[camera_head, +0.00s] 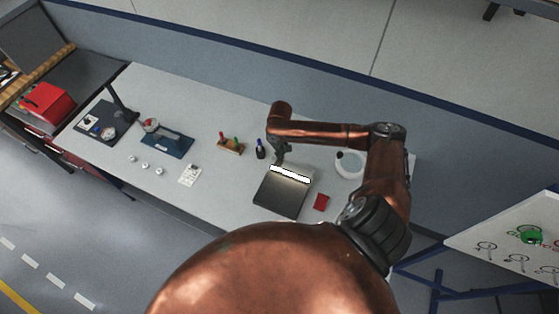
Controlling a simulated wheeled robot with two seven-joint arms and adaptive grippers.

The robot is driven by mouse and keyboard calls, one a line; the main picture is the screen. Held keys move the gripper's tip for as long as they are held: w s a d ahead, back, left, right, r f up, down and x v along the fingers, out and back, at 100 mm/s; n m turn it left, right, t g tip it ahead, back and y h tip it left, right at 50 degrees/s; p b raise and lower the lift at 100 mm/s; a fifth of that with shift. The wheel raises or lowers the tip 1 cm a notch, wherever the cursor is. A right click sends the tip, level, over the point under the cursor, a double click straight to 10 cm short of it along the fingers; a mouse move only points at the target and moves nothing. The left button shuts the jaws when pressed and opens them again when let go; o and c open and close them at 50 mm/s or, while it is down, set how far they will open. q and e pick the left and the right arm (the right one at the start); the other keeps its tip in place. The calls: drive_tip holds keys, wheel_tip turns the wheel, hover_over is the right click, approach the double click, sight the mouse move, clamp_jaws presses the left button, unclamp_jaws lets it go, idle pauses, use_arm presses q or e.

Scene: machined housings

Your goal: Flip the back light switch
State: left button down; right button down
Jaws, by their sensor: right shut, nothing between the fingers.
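A dark grey flat box (281,194) with a bright white strip (290,174) along its far edge lies on the light workbench (215,205). I cannot make out a switch on it; it is too small or hidden. My right gripper (279,159) is at the far left corner of the box, by the end of the strip, pointing down. It is shut with nothing in it. I cannot tell whether it touches the box. My left gripper is not in view.
A red square (321,202) lies right of the box and a round white dish (349,163) behind it. A dark bottle (261,149), a wooden holder (230,147) and a blue fixture (167,142) stand to the left.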

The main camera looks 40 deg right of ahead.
drive_tip(key=shift+f, duration=0.9)
idle(0.3)
drive_tip(key=shift+s, duration=0.1)
drive_tip(key=shift+r+p, duration=0.75)
drive_tip(key=shift+p, duration=0.05)
wheel_tip(320, 180, up, 6)
drive_tip(key=p, duration=0.6)
drive_tip(key=shift+f, duration=0.2)
